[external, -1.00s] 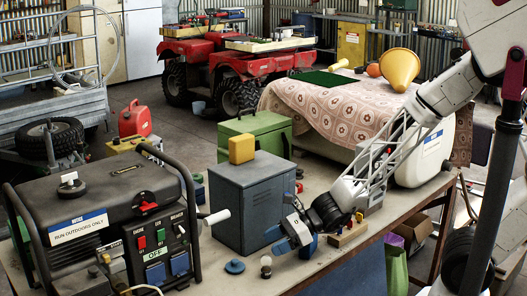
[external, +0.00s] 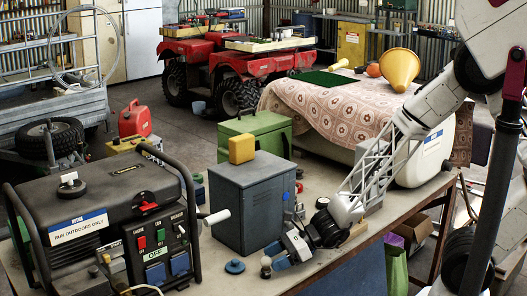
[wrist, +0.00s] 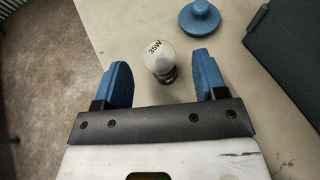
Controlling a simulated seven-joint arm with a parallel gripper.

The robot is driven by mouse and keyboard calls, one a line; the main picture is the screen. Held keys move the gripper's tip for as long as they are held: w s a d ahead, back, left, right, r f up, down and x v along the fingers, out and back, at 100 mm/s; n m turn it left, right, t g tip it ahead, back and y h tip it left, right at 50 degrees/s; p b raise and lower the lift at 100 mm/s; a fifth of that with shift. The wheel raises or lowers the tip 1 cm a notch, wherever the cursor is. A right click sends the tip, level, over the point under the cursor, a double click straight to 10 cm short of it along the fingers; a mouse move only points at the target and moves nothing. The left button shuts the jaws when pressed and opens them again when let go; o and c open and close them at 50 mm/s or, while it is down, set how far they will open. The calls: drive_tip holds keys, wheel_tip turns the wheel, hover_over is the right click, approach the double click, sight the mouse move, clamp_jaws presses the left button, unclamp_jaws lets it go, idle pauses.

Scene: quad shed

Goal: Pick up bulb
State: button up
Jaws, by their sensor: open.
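The bulb (wrist: 158,55) is white with a dark base and "35W" printed on it. In the wrist view it sits on the bench between the two blue fingers of my gripper (wrist: 163,80), nearer the far ends of the fingers. The gripper is open, with a gap visible on each side of the bulb. In the external view the bulb (external: 266,262) stands near the bench's front edge, and my gripper (external: 273,257) reaches down to it from the right. Whether a finger touches it cannot be told there.
A blue knobbed disc (wrist: 200,18) lies just beyond the bulb. The grey metal cabinet (external: 250,205) stands behind my gripper, and the generator (external: 100,225) is to the left. The bench edge and floor (wrist: 45,70) lie close on the left in the wrist view.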

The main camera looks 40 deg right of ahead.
sight(266, 263)
drive_tip(key=shift+x, duration=1.5)
drive_tip(key=c, duration=1)
